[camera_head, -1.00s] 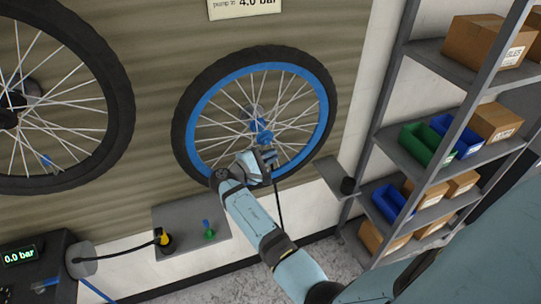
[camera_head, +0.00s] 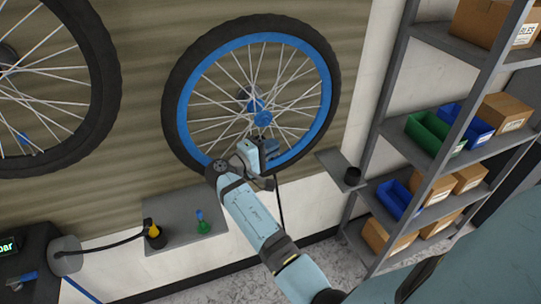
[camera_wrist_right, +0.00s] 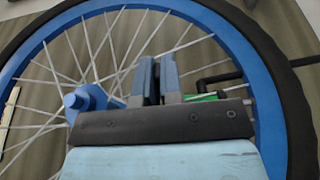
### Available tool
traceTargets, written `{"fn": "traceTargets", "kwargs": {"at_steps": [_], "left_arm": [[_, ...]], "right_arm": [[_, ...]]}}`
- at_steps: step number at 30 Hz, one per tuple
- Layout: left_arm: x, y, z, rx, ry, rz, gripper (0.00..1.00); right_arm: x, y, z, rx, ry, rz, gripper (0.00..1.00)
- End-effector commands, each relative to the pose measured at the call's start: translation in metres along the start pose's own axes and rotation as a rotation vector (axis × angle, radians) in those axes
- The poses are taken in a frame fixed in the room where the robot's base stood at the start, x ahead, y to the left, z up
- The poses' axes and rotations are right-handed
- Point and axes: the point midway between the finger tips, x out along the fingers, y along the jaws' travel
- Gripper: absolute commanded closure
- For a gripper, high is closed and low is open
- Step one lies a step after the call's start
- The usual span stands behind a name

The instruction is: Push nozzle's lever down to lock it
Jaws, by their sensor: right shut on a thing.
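My right gripper (camera_head: 266,150) is at the lower part of the blue-rimmed wheel (camera_head: 178,112), below its hub. In the right wrist view its two fingers (camera_wrist_right: 158,80) stand close together in front of the spokes, shut on the nozzle, which they mostly hide. A green part (camera_wrist_right: 205,97) and a black pipe-like part (camera_wrist_right: 219,76) show right of the fingers. A dark hose (camera_head: 280,210) hangs below the gripper. The lever cannot be made out, nor whether the nozzle touches a valve. My left gripper is not in view.
The blue hub (camera_wrist_right: 88,99) is left of the fingers. A grey ledge (camera_head: 176,207) holds a yellow-and-black fitting (camera_head: 153,230) and a green-and-blue piece (camera_head: 202,221). A black cup (camera_head: 352,175) stands on a bracket. Shelving (camera_head: 384,125) with bins and boxes is on the right.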

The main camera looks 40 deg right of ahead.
Motion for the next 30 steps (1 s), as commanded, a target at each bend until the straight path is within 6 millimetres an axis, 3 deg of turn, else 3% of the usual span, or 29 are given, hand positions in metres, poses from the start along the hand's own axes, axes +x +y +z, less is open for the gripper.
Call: {"fn": "traceTargets", "kwargs": {"at_steps": [1,12,23,30], "left_arm": [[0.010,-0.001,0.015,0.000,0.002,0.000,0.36],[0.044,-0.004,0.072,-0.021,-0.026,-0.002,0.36],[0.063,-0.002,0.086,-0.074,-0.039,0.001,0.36],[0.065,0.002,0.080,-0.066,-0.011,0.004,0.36]], "right_arm": [[0.001,-0.011,-0.001,0.046,-0.001,0.001,1.00],[0.000,-0.024,-0.004,0.386,-0.001,0.000,1.00],[0.000,-0.029,-0.008,0.611,-0.001,0.000,1.00],[0.001,-0.028,-0.010,0.677,-0.001,0.000,1.00]]}}
